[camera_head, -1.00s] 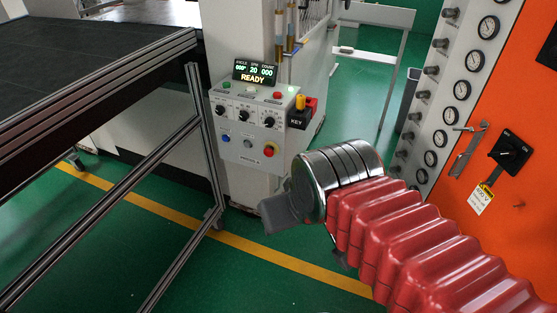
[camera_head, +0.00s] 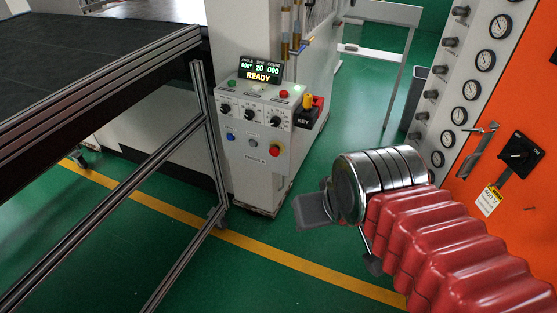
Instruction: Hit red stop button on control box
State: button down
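The control box (camera_head: 240,158) is a light grey panel with knobs and a lit display (camera_head: 261,71) reading READY. A larger red button (camera_head: 276,149) sits low on the right of its front face. A smaller red button (camera_head: 284,94) is on its sloped top. My gripper (camera_head: 343,238) is at the end of the red ribbed arm, to the right of and lower in the picture than the box. Its two grey fingers are apart with green floor showing between them, and it holds nothing. It appears clear of the box; the exact distance is hard to tell.
A black-topped table with metal rails (camera_head: 105,85) fills the left. An orange cabinet (camera_head: 520,215) with gauges stands at right. Green floor (camera_head: 255,285) with a yellow line is open in front.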

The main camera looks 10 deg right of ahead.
aim_at(274, 151)
jog(key=i, duration=1)
